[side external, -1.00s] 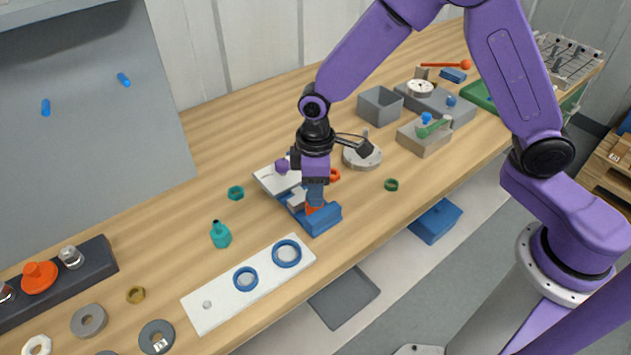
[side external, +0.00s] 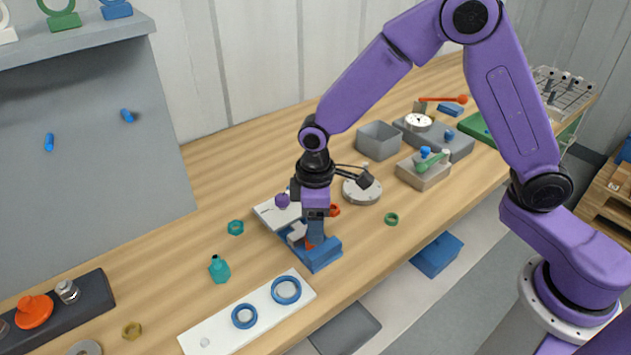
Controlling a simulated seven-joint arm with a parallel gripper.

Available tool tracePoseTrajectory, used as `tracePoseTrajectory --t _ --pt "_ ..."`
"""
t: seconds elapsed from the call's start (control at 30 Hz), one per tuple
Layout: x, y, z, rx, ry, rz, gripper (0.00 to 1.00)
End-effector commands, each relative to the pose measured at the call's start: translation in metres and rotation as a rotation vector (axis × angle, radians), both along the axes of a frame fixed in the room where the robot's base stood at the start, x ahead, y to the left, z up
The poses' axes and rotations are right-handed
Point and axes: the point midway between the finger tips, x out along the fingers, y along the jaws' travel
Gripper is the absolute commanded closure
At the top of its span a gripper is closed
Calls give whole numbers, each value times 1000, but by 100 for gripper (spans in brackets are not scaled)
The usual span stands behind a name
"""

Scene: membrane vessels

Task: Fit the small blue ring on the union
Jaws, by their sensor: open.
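Two blue rings lie on a white strip at the front. The small blue ring (side external: 244,316) is left of the larger blue ring (side external: 286,290), and both are apart from my gripper. My gripper (side external: 314,236) points down over a blue fixture (side external: 322,256) on the bench, with its fingers low and close to an orange part (side external: 309,244) and a grey piece (side external: 296,234). I cannot tell whether it touches either one. The union is not clearly identifiable; it may be among the parts in the fixture, partly hidden by my gripper.
The white strip (side external: 215,335) lies near the bench's front edge. A teal bottle (side external: 219,270) and teal nut (side external: 236,228) stand left of the fixture.

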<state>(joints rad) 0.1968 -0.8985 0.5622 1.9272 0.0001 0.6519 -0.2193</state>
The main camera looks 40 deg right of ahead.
Motion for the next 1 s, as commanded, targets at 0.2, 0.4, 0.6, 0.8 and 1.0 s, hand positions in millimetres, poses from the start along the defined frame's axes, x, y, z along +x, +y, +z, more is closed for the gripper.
tracePoseTrajectory --t 0.2,0.4,0.6,0.8,1.0 --pt "1 1 43 4 -6 1 37" --pt "1 1 85 4 -4 1 37" --pt "1 1 125 4 -5 0 37" --pt "0 0 152 2 -3 0 37" --pt "0 0 161 1 -1 0 37"
